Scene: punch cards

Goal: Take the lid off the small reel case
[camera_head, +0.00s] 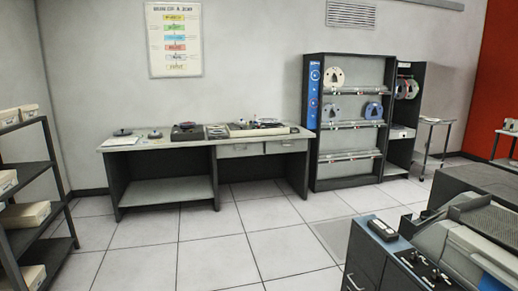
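No gripper of mine shows in the head view. I stand some way back from a long desk (170,143) against the far wall. On its top, at the left, lies a flat dark round object (122,132) with a small knob-like top, perhaps a reel case. A smaller dark object (155,134) sits to its right. Next to that is a dark box-like device (187,131) with a round part on top. The objects are too small to tell which is the small reel case or where its lid is.
A rack with reels (337,104) stands right of the desk. A dark shelf with boxes (30,216) is at the left. A grey machine (472,245) and a dark cabinet (372,258) fill the lower right. The tiled floor (215,262) before the desk is clear.

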